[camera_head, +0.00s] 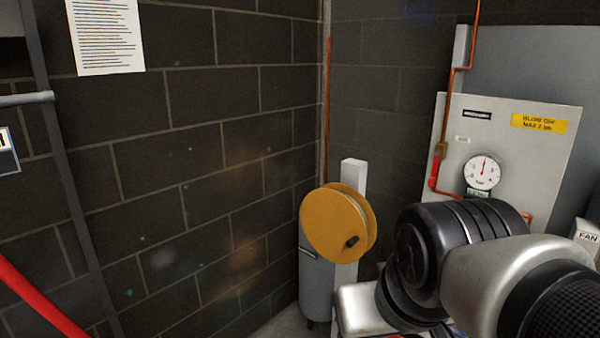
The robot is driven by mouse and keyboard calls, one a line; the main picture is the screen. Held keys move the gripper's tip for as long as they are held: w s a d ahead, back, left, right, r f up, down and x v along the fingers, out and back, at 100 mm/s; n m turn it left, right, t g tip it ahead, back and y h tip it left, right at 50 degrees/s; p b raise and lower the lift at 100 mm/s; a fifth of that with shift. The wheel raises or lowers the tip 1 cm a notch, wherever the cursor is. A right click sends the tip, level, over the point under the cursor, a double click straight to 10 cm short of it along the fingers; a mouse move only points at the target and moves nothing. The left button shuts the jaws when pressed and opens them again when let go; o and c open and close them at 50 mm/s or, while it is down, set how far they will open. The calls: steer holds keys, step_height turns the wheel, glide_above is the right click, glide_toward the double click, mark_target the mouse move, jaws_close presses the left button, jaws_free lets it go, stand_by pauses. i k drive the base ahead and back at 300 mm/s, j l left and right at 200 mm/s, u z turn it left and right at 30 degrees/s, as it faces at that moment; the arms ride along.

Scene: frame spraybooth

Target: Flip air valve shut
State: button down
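The air valve (440,150) is a small brass body on a thin copper pipe at the left edge of a pale grey panel. A red lever (434,172) hangs down from it, roughly in line with the pipe. A round white pressure gauge (481,171) with a red needle is to the right of the lever. My silver and black arm crosses the lower right, in front of the panel's lower part. My gripper is not in view, and nothing is seen touching the lever.
A yellow hose reel (338,223) with a dark knob stands left of my arm, on a pale post before a grey cylinder (316,280). A yellow label (539,123) is on the panel. A red hose (35,300) crosses the lower left. Dark block walls meet behind the reel.

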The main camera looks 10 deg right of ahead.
mark_target(431, 181)
steer(key=i+j, duration=0.75)
steer(key=i+l, duration=0.1)
steer(key=l, duration=0.15)
steer(key=i+l, duration=0.15)
steer(key=l+u, duration=0.05)
